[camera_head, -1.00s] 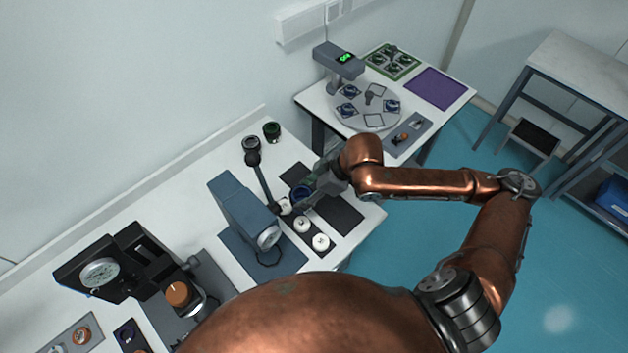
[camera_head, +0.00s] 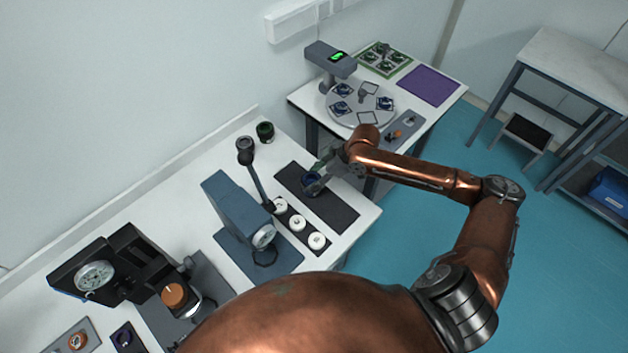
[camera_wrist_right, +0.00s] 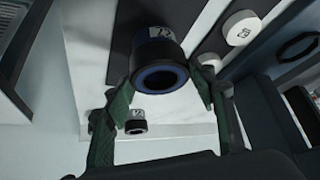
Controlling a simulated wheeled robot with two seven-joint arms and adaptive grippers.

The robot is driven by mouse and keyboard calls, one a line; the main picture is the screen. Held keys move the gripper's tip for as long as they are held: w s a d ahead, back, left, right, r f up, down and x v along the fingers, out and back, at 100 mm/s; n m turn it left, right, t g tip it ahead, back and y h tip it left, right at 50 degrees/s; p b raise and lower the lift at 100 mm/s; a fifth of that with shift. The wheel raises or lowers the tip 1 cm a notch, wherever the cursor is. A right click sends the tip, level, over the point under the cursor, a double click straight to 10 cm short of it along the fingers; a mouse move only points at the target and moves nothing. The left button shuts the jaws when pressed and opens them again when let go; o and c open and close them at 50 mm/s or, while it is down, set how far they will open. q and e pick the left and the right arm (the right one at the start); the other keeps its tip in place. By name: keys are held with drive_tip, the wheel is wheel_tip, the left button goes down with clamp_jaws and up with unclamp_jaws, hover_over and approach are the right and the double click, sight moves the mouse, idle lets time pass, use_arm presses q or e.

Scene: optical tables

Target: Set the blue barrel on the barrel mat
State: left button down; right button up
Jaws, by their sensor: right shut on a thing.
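The blue barrel (camera_head: 311,184) is a short dark cylinder with a blue ring. In the right wrist view the barrel (camera_wrist_right: 160,66) shows its blue-rimmed opening and a white number label. My right gripper (camera_head: 318,175) is shut on it; the fingers (camera_wrist_right: 160,105) flank it in the wrist view. The barrel is at the dark rectangular mat (camera_head: 335,209), towards its upper left part. I cannot tell whether its base touches the mat. My left gripper is not in view.
Beside the mat lies a dark strip with three white round pieces (camera_head: 297,222). A blue-grey instrument (camera_head: 237,212) and a post-mounted eyepiece (camera_head: 246,150) stand to its left. A green-ringed barrel (camera_head: 265,131) stands at the back. A second table holds a turntable (camera_head: 362,106).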

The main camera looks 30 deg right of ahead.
drive_tip(key=shift+w+f, duration=0.1)
drive_tip(key=shift+f, duration=0.75)
drive_tip(key=o, duration=1.8)
drive_tip(key=v, duration=1.2)
drive_tip(key=shift+p, duration=0.35)
drive_tip(key=shift+a, duration=0.1)
